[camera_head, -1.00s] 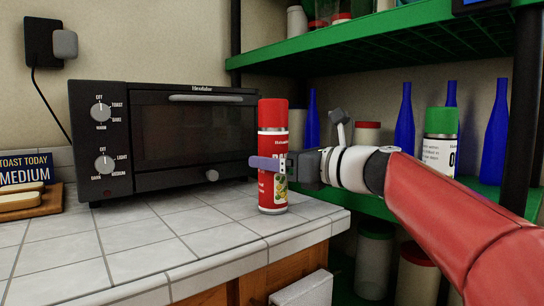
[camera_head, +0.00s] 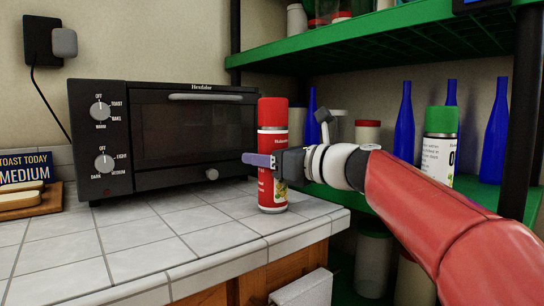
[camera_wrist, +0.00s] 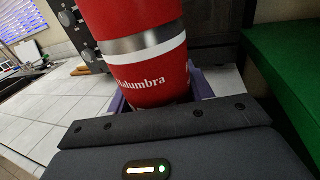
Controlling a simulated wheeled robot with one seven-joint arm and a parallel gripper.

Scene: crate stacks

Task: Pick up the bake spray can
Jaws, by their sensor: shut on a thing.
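The bake spray can (camera_head: 272,193) is red with a red cap and a silver band. It stands upright on the tiled counter near its right corner, in front of the toaster oven. My gripper (camera_head: 262,160) is shut around the can's middle, reaching in from the right. In the wrist view the can (camera_wrist: 150,75) fills the top middle, between the purple fingers (camera_wrist: 160,98). The can's base appears to rest on the tiles. Part of its label is hidden behind my gripper.
A black toaster oven (camera_head: 190,140) stands close behind the can. Green shelves (camera_head: 350,55) on the right hold blue bottles (camera_head: 404,125) and a green-capped can (camera_head: 438,150). A bread board (camera_head: 48,203) is at the far left. The counter (camera_head: 130,245) is clear at front left.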

